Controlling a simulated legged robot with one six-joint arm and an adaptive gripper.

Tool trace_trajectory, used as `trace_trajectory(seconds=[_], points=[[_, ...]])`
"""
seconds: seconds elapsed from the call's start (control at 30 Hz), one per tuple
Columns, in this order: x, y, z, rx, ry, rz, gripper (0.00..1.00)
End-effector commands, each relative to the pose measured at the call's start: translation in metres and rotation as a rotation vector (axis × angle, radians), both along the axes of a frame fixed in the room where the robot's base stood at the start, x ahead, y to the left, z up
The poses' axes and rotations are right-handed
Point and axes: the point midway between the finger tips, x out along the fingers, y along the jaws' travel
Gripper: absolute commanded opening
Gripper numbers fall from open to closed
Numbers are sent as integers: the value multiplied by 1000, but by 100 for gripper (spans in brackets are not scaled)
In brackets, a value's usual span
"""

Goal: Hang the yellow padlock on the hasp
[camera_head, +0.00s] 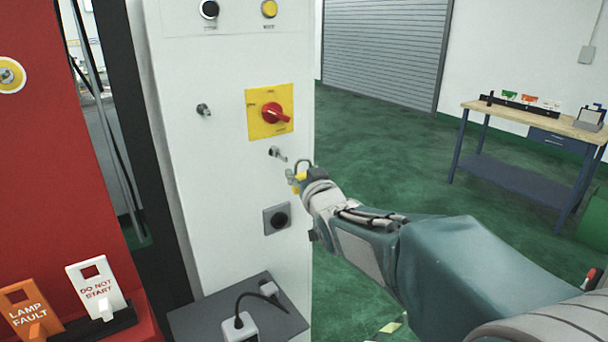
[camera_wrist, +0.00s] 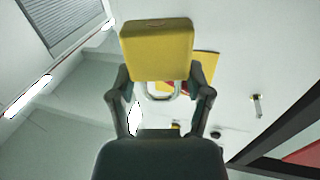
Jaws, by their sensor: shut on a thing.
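The yellow padlock (camera_wrist: 157,48) is held between the two fingers of my gripper (camera_wrist: 162,88). In the wrist view its body fills the upper middle, and its metal shackle (camera_wrist: 160,92) shows below the body. In the head view my gripper (camera_head: 297,183) is in front of the white cabinet's right edge, with the padlock's shackle (camera_head: 304,165) upward. A small metal fitting that looks like the hasp (camera_head: 277,153) sticks out below the rotary switch, up and left of the padlock. The shackle appears apart from it. In the wrist view this fitting is hidden behind the padlock.
The rotary switch (camera_head: 273,112) has a red handle on a yellow plate. Another metal fitting (camera_head: 204,110) is to its left, and a grey socket (camera_head: 277,219) is below. Open green floor lies to the right.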

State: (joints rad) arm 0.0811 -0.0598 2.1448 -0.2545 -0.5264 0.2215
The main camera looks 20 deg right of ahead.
Motion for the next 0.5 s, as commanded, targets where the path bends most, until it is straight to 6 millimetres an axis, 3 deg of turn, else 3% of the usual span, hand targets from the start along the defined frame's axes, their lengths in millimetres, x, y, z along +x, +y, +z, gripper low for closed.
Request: trace_trajectory(seconds=[0.5], points=[[26,9,-2,0,-1,1,12]])
